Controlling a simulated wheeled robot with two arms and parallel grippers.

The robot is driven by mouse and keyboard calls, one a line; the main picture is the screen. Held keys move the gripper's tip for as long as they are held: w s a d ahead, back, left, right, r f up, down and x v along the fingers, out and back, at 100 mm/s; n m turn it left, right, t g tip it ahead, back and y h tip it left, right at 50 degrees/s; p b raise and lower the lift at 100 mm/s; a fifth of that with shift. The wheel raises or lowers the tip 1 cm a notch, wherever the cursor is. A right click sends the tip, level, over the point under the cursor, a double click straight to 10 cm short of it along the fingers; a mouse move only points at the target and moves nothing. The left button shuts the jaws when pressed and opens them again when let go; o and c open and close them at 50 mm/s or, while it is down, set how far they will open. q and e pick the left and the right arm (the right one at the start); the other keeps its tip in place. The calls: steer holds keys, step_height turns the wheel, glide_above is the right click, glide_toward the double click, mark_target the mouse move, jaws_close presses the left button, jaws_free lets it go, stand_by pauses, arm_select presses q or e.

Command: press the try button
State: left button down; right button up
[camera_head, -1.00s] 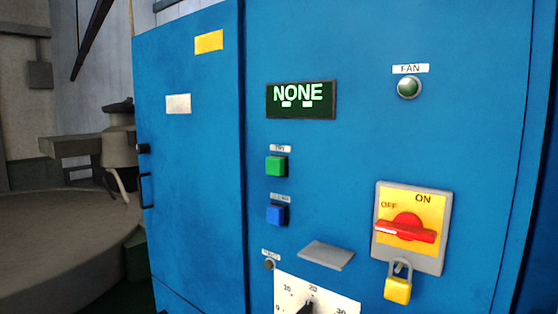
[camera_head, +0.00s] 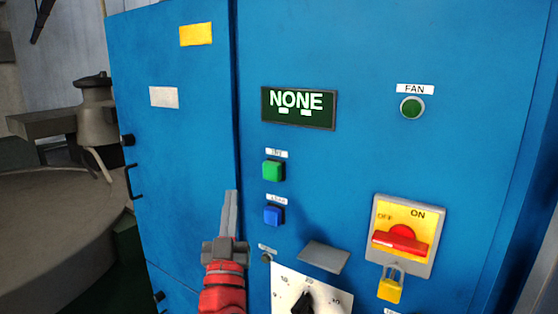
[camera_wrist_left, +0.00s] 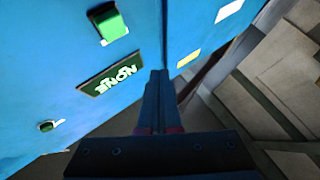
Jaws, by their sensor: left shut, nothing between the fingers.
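The green try button (camera_head: 273,170) sits on the blue cabinet front, under a small white label and above a blue button (camera_head: 273,215). My left gripper (camera_head: 230,198) is shut and empty. In the head view its tip shows to the left of and below the green button, apart from it. In the left wrist view the shut fingers (camera_wrist_left: 158,88) point at the cabinet, and the green button (camera_wrist_left: 109,25) shows to the upper left of them. A dark display (camera_head: 298,108) above the button reads NONE. My right gripper is in neither view.
A rotary switch with a red handle (camera_head: 401,243) and a yellow padlock (camera_head: 390,289) is at the lower right. A green FAN lamp (camera_head: 411,107) is above it. A grey ledge (camera_head: 324,257) and a dial plate (camera_head: 290,283) sit low. Door handles (camera_head: 132,182) stick out at left.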

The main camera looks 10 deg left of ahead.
arm_select(q)
steer(key=shift+w+d+r+m+h, duration=0.1)
steer(key=shift+d+r+m+h, duration=0.25)
steer(key=shift+r+h, duration=0.2)
steer(key=shift+f, duration=0.1)
glide_toward(264, 165)
steer(key=shift+p+x, duration=0.45)
steer(key=shift+x, duration=1.9)
steer(key=shift+a, duration=0.15)
steer(key=shift+w, duration=0.25)
